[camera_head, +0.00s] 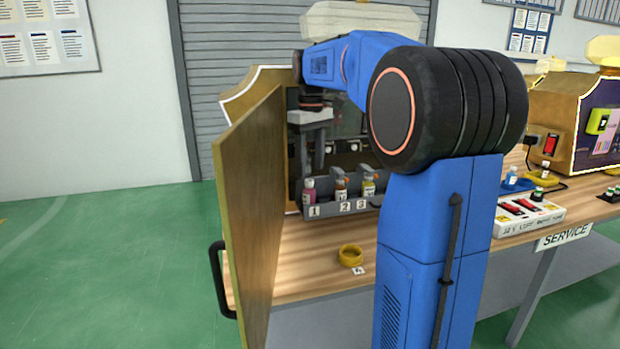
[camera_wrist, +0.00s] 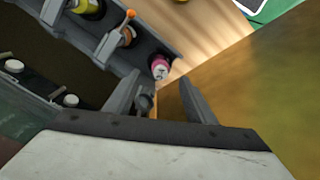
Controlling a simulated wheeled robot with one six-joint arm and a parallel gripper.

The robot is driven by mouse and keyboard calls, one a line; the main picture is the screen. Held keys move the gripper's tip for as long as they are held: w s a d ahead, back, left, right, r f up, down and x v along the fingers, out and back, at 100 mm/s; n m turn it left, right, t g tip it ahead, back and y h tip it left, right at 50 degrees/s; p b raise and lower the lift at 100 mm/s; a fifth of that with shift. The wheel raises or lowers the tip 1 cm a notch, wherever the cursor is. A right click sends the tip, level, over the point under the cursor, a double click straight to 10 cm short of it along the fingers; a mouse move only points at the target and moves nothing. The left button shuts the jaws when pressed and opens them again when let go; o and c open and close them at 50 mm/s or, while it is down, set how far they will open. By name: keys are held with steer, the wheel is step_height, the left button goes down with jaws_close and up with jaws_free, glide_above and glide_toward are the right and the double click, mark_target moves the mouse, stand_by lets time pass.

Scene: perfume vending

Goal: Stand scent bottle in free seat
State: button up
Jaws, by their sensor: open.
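A grey rack (camera_head: 340,208) stands inside the open cabinet, with labels 1, 2 and 3 on its front. A pink bottle (camera_head: 309,192), an orange-capped bottle (camera_head: 341,190) and a yellow bottle (camera_head: 368,188) stand in it. The pink bottle (camera_wrist: 160,68) and the orange-topped one (camera_wrist: 126,34) also show in the wrist view. A yellow ring (camera_head: 350,255) lies on the wooden counter beside a label 4.
The cabinet's wooden door (camera_head: 250,215) stands open at the left, close to my gripper. White-capped items (camera_wrist: 70,100) stand in a row deeper inside. A blue bottle (camera_head: 512,175) and a white switch box (camera_head: 528,213) are on the counter at right. Counter around the ring is clear.

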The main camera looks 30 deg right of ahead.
steer(key=shift+r, duration=2.7)
steer(key=s+a+f+m+t, duration=0.1)
steer(key=s+a+f, duration=0.3)
steer(key=s+a, duration=0.3)
steer(key=s+a+f+m+t, duration=0.1)
steer(key=s+a+f, duration=0.35)
steer(key=s, duration=0.55)
steer(key=s+a+f+m+t, duration=0.1)
steer(key=s+a+f, duration=0.3)
steer(key=s+f, duration=0.9)
step_height(320, 180, down, 2)
steer(key=shift+s+a+f+t, duration=0.15)
steer(key=shift+a+f+t, duration=0.05)
steer(key=shift+t, duration=0.7)
